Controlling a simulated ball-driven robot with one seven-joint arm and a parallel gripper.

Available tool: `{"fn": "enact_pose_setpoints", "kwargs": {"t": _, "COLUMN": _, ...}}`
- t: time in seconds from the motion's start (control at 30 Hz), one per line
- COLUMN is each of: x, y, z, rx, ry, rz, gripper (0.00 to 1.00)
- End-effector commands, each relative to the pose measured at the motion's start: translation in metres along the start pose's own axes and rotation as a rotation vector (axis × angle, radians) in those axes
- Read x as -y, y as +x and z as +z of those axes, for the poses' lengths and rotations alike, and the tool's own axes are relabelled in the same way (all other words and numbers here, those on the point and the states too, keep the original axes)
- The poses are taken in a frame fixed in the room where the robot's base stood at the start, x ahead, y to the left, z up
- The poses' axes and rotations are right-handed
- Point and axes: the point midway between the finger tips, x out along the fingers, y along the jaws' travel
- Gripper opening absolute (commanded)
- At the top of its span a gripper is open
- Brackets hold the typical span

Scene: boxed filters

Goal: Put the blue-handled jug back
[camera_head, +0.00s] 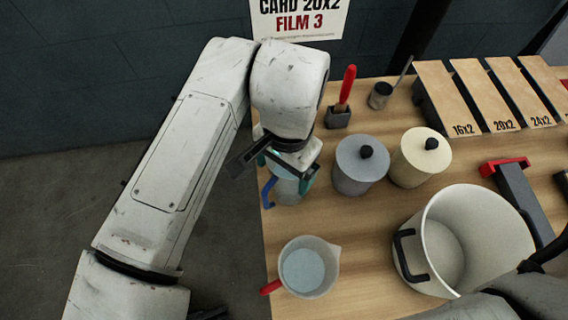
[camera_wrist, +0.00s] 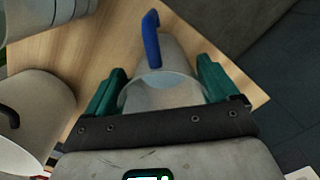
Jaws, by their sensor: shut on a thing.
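The blue-handled jug (camera_head: 286,190) stands at the left edge of the wooden table in the head view, partly hidden by my arm. Its blue handle (camera_head: 268,192) points left, towards the table edge. In the wrist view the jug (camera_wrist: 163,92) sits between the two green fingers of my gripper (camera_wrist: 160,88), with the blue handle (camera_wrist: 151,40) beyond it. My gripper (camera_head: 290,175) is shut on the jug from above. I cannot tell whether the jug's base touches the table.
A red-handled jug (camera_head: 305,270) holds pale liquid nearer the front. A grey lidded canister (camera_head: 360,165) stands right of my gripper, a cream one (camera_head: 420,158) beyond. A large white pot (camera_head: 465,235) stands at right; a red-handled tool in a holder (camera_head: 339,115) is behind.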

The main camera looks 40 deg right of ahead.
Motion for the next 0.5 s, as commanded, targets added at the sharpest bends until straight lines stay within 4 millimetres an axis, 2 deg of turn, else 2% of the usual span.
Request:
{"fn": "enact_pose_setpoints", "kwargs": {"t": 0.03, "x": -0.0001, "y": 0.0024, "z": -0.0002, "rx": 0.0, "ry": 0.0, "rz": 0.0, "gripper": 0.03}}
{"fn": "enact_pose_setpoints", "kwargs": {"t": 0.07, "x": -0.0001, "y": 0.0026, "z": -0.0001, "rx": 0.0, "ry": 0.0, "rz": 0.0, "gripper": 0.89}}
{"fn": "enact_pose_setpoints", "kwargs": {"t": 0.2, "x": 0.0, "y": 0.0018, "z": -0.0001, "rx": 0.0, "ry": 0.0, "rz": 0.0, "gripper": 1.0}}
{"fn": "enact_pose_setpoints", "kwargs": {"t": 0.5, "x": 0.0002, "y": -0.0041, "z": 0.0002, "rx": 0.0, "ry": 0.0, "rz": -0.001, "gripper": 1.0}}
